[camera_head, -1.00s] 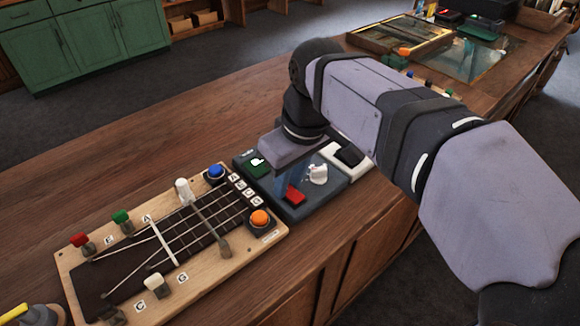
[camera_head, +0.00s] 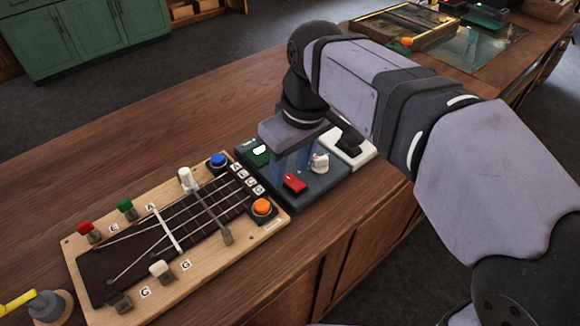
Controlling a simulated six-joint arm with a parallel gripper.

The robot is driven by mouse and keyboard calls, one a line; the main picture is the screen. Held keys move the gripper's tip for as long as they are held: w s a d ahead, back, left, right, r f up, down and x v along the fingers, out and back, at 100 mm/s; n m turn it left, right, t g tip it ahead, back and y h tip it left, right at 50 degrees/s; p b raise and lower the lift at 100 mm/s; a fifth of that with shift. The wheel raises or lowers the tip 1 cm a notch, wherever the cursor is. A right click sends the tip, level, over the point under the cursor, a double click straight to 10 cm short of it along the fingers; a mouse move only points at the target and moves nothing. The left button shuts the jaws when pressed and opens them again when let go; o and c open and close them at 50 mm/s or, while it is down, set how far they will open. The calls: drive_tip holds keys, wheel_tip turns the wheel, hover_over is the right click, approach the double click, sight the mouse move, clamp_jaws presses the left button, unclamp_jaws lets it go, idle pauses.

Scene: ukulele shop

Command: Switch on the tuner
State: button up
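The tuner appears to be the dark teal box (camera_head: 322,188) on the wooden counter, right of the fretboard panel. It has a red rocker switch (camera_head: 294,183) at its front, a pale knob (camera_head: 320,163) to the right of the switch, and a small green panel with a white mark (camera_head: 260,153) at its back left. My gripper (camera_head: 286,165) points down over the box, its bluish fingers just behind the red switch in the picture. The switch shows uncovered. Whether the fingers touch the box, and the gap between them, is unclear. I see nothing held.
A wooden fretboard panel (camera_head: 90,305) with coloured pegs and blue and orange buttons lies close on the left. A white unit with a black pedal (camera_head: 350,147) adjoins the tuner on the right. A yellow-handled item (camera_head: 48,306) stands front left. The counter behind is clear.

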sight(300, 182)
drive_tip(key=shift+s+d+r, duration=0.15)
drive_tip(key=shift+r, duration=0.95)
drive_tip(key=shift+s+d+r, duration=0.2)
drive_tip(key=shift+r, duration=0.85)
drive_tip(key=shift+s+d+r, duration=0.15)
drive_tip(key=shift+r, duration=0.95)
drive_tip(key=shift+p, duration=0.3)
drive_tip(key=d+r+m+h+p, duration=0.1)
drive_tip(key=d+m+p, duration=0.4)
drive_tip(key=d+p, duration=0.8)
drive_tip(key=s+d+m+g+p, duration=0.1)
drive_tip(key=s+d+m+p, duration=0.3)
drive_tip(key=s+p, duration=0.5)
drive_tip(key=p, duration=0.5)
drive_tip(key=shift+s+d+r+g+h+p, duration=0.15)
drive_tip(key=shift+d+r+g+h+p, duration=0.1)
drive_tip(key=shift+g+h+p, duration=0.1)
